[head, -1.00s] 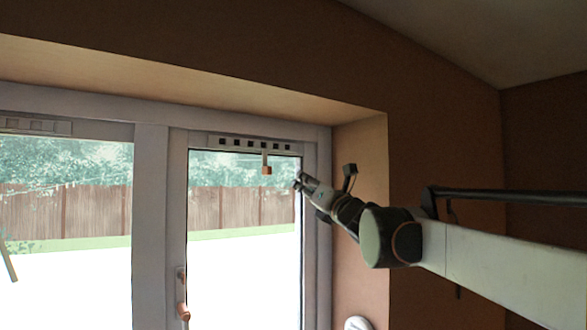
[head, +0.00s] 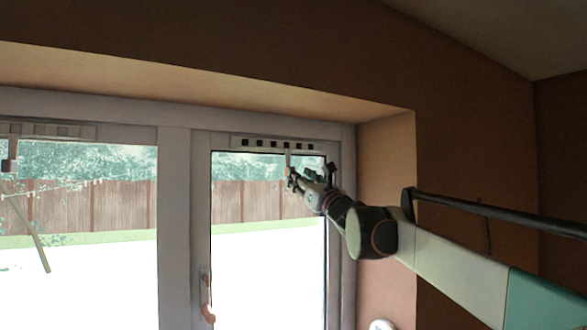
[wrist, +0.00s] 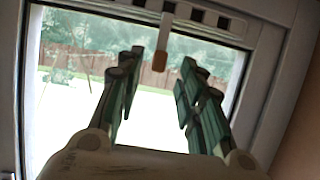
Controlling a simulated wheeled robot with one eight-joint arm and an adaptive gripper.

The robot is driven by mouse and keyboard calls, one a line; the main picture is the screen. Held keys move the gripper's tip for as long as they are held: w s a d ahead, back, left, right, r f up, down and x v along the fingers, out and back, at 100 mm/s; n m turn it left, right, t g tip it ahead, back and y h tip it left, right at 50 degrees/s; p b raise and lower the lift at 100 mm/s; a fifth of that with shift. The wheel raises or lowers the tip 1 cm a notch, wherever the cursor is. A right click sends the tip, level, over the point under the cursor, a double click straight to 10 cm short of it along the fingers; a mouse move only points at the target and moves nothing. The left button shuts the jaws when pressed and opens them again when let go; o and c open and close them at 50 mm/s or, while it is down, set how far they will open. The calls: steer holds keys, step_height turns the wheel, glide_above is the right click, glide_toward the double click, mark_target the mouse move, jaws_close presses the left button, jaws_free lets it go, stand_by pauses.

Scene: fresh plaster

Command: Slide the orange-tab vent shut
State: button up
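The vent (head: 242,142) is a pale strip at the top of the right window frame, with several dark slots showing. A stem hangs from it, and its orange tab (wrist: 160,61) shows clearly in the wrist view. In the head view my gripper (head: 292,178) is at the stem's lower end and covers most of the tab. In the wrist view my gripper (wrist: 159,72) is open, with one finger on each side of the tab and a gap on both sides. I cannot tell how deep the tab sits between the fingers.
A second vent (head: 75,131) with a hanging stem and dark tab (head: 10,165) is on the left window. An orange window handle (head: 207,312) is lower on the frame.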

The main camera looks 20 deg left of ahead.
steer(key=shift+p+x, duration=0.85)
steer(key=shift+x, duration=2.25)
